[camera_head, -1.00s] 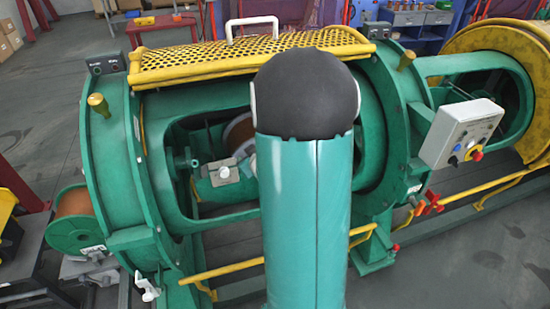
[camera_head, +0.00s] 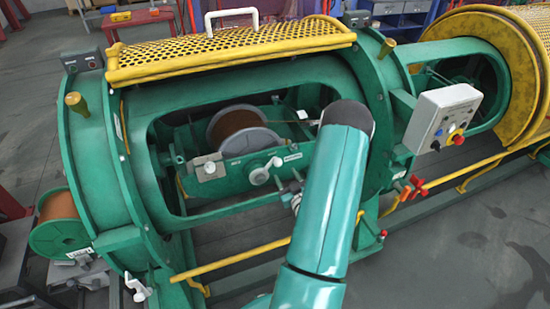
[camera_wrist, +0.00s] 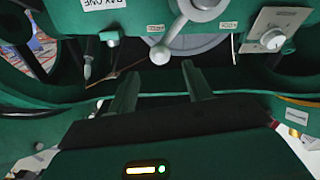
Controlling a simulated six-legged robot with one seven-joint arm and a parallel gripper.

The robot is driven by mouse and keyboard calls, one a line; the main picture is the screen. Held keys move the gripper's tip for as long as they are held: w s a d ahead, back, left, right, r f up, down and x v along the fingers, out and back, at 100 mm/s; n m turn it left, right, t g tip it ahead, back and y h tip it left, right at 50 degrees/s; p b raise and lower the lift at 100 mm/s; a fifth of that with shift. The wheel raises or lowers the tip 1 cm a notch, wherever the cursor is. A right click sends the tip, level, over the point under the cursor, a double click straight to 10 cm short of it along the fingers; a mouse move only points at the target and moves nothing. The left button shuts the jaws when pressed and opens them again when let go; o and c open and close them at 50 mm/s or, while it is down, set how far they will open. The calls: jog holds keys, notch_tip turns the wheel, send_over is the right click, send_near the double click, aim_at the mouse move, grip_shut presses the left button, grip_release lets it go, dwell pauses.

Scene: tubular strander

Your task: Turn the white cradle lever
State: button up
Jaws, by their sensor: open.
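The white cradle lever (camera_head: 259,177) is on the front of the green cradle (camera_head: 232,182), below the reel; its arm slants up and right to a small knob. In the wrist view the lever (camera_wrist: 183,24) shows at the top, its ball end hanging down and left. My gripper (camera_wrist: 160,84) is open and empty, its two fingers pointing towards the cradle. The ball end appears just beyond and between the fingertips, with no visible contact. In the head view my arm stands right of the lever, and my gripper cannot be made out clearly.
A knob on a pale plate (camera_head: 208,168) sits left of the lever. The cradle lies inside a green frame opening under a raised yellow mesh guard (camera_head: 225,45). A yellow rail (camera_head: 235,267) runs along the front. A control box (camera_head: 441,118) stands at right.

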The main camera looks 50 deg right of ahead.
aim_at(276, 157)
jog(key=x, duration=1.1)
jog(key=shift+w+r, duration=0.1)
jog(key=shift+w, duration=0.05)
jog(key=shift+d, duration=0.15)
grip_shut()
